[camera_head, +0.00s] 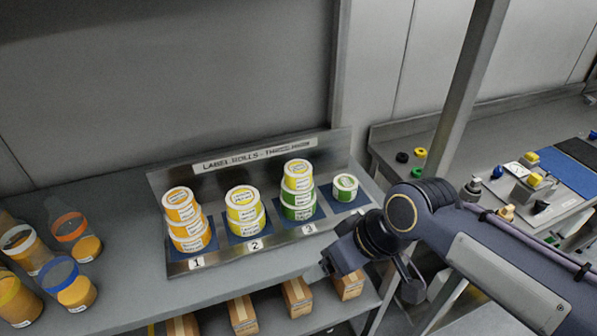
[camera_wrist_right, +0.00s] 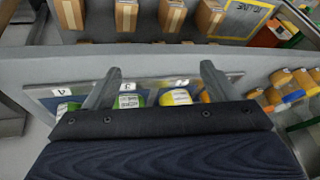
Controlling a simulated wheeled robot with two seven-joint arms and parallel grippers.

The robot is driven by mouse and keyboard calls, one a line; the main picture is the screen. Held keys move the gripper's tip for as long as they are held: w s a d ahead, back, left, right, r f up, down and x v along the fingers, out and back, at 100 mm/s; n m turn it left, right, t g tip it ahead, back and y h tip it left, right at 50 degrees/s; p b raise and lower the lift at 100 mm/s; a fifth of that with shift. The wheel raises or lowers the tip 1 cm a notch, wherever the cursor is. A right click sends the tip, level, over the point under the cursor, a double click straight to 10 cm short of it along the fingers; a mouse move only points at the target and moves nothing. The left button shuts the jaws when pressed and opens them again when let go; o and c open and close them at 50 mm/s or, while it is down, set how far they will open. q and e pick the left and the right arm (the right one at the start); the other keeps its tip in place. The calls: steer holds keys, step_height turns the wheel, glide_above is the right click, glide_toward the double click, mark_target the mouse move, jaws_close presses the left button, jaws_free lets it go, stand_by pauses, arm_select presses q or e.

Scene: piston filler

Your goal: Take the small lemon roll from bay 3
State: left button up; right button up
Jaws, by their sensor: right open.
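In the right wrist view the gripper (camera_wrist_right: 160,70) is open and empty. Green (camera_wrist_right: 129,101) and yellow (camera_wrist_right: 175,97) rolls show beyond its fingers; the small lemon roll cannot be made out there. My left gripper is not in view.
Bay 1 has an orange-yellow stack (camera_head: 185,220), bay 2 a yellow stack (camera_head: 244,212). A small green roll (camera_head: 345,188) sits alone right of bay 3. The rack's back plate (camera_head: 230,162) stands behind. Jars (camera_head: 68,284) stand at left; boxes (camera_head: 297,297) lie below.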

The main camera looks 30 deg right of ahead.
steer(key=w+d+r+n+g+h+p, duration=0.2)
steer(key=w+d+r+n+g, duration=0.1)
steer(key=w+r+n, duration=0.7)
steer(key=r+n+g+h+p, duration=0.1)
steer(key=n+p, duration=0.1)
steer(key=n, duration=0.4)
glide_above(298, 167)
steer(key=shift+s, duration=0.35)
steer(key=shift+w+g, duration=0.3)
steer(key=shift+w, duration=0.05)
steer(key=shift+w+f+n, duration=0.1)
steer(key=shift+f+n, duration=0.15)
steer(key=shift+n, duration=0.15)
step_height(298, 167, down, 7)
steer(key=shift+f, duration=0.15)
steer(key=c, duration=1.1)
